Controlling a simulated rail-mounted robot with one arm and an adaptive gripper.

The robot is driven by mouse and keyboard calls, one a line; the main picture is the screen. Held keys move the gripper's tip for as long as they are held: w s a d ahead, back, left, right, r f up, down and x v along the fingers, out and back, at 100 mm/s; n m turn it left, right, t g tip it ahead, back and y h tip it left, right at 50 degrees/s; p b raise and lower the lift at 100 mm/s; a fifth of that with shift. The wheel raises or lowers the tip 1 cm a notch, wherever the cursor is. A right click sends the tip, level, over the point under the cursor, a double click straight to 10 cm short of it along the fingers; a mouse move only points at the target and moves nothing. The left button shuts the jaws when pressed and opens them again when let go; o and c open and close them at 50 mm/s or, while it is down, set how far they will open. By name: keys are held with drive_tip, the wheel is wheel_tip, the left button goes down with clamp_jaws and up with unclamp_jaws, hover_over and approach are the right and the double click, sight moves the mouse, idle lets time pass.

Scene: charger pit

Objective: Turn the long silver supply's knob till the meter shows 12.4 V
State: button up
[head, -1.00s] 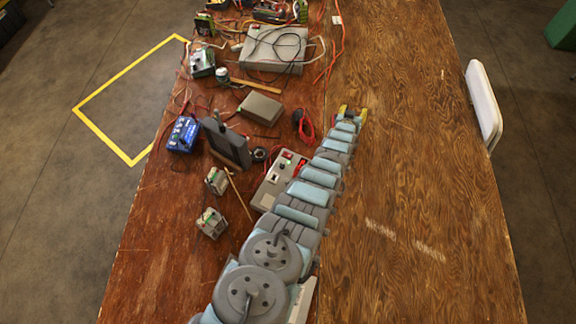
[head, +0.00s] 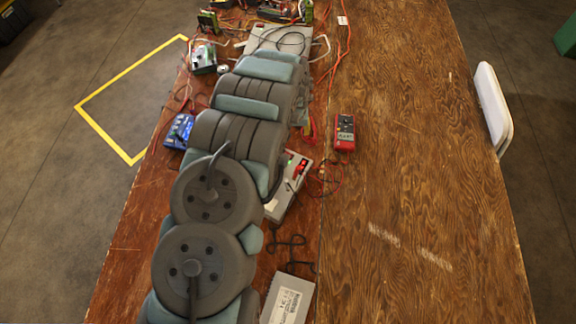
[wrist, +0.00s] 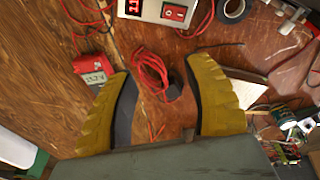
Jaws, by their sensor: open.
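A long light-grey supply (head: 288,190) with red parts on its face lies beside my arm in the head view, partly covered by it. In the wrist view a grey supply (wrist: 150,10) shows a lit red display and a red switch at the top edge; its knob is not visible. A red meter (head: 344,132) lies on the right board; it also shows in the wrist view (wrist: 95,68), its reading too small to be sure of. My gripper (wrist: 157,72) is open, its yellow fingers apart above the table. In the head view my arm hides it.
A coiled red cable (wrist: 150,72) lies below, between the fingers. A black tape roll (wrist: 233,8) lies beside the supply. A labelled pale box (head: 288,300) sits at the front and a blue device (head: 180,130) at the left. The right board is mostly clear.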

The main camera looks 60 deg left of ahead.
drive_tip(key=s+d+r+g+h, duration=0.1)
drive_tip(key=s+d+r, duration=0.1)
drive_tip(key=s, duration=0.4)
hover_over(282, 165)
drive_tip(key=shift+n, duration=0.3)
drive_tip(key=shift+f, duration=6.05)
drive_tip(key=shift+f+b, duration=0.35)
drive_tip(key=shift+f, duration=2.1)
clamp_jaws()
